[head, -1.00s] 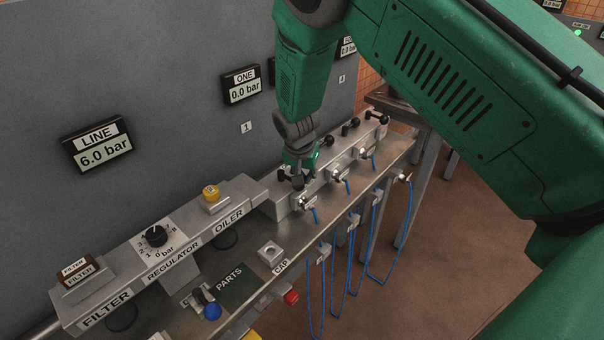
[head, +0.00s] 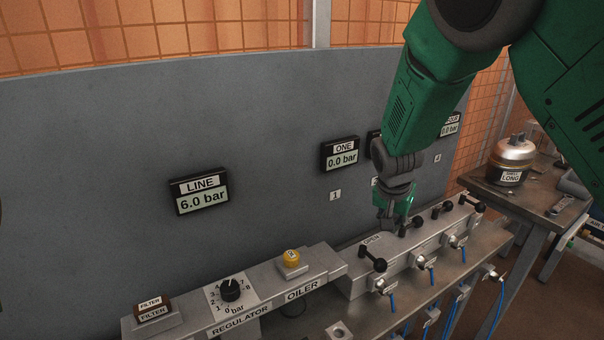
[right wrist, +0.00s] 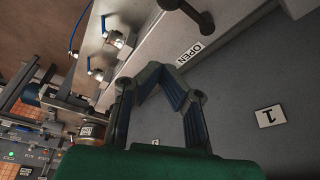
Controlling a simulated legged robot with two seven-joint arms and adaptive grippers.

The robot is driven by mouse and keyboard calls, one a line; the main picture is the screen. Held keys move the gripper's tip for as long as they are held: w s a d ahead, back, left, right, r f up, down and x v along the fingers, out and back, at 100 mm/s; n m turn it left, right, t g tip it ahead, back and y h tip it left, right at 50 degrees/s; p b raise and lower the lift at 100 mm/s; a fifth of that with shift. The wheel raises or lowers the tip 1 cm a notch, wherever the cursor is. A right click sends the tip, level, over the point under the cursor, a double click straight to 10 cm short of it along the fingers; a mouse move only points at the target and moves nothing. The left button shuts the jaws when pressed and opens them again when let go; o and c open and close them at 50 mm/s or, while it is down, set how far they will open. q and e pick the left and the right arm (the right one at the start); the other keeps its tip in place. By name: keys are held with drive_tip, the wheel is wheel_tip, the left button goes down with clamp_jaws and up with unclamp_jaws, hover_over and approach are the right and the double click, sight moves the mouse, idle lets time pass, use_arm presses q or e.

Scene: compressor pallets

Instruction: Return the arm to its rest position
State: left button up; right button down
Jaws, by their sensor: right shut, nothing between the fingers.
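My right arm comes in from the upper right of the head view. Its gripper (head: 390,222) hangs just above and behind the valve block (head: 355,286), beside the black valve handles. In the right wrist view the gripper (right wrist: 160,72) has its fingertips together with nothing between them. A black valve handle (head: 373,258) stands by the OPEN label at the block's near end, apart from the gripper; a black knob (right wrist: 172,4) also shows in the right wrist view. My left gripper is not in view.
The grey panel (head: 90,150) behind carries a LINE gauge (head: 200,192) at 6.0 bar and a ONE gauge (head: 341,155) at 0.0 bar. The regulator dial (head: 231,290) and yellow oiler cap (head: 291,257) sit at front. A side table (head: 488,186) holds a metal canister (head: 512,160).

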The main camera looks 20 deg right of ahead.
drive_tip(key=s+f, duration=0.2)
drive_tip(key=f, duration=0.1)
drive_tip(key=s+f+n, duration=0.1)
drive_tip(key=s+f, duration=0.2)
drive_tip(key=f, duration=0.1)
drive_tip(key=s+f+n, duration=0.1)
drive_tip(key=s+f, duration=0.1)
drive_tip(key=f, duration=0.1)
drive_tip(key=shift+s+a+f+g+y, duration=0.15)
drive_tip(key=shift+s+a+g+y, duration=0.15)
drive_tip(key=shift+s+g, duration=0.1)
drive_tip(key=s+a+f+n+g+y, duration=0.1)
drive_tip(key=s+a+f+n, duration=0.2)
drive_tip(key=s, duration=0.7)
drive_tip(key=s+a+f+n+y, duration=0.15)
drive_tip(key=s+f, duration=0.35)
drive_tip(key=s, duration=0.6)
drive_tip(key=s+a+f+n+g, duration=0.1)
drive_tip(key=s+f+n, duration=0.3)
drive_tip(key=s, duration=0.6)
drive_tip(key=w+a+f+t+b, duration=0.1)
drive_tip(key=w+f+b, duration=0.2)
drive_tip(key=f+b, duration=0.3)
drive_tip(key=shift+w+a, duration=0.2)
drive_tip(key=shift+w, duration=0.1)
drive_tip(key=shift+d+f, duration=0.1)
drive_tip(key=shift+d, duration=0.05)
drive_tip(key=shift+w, duration=0.1)
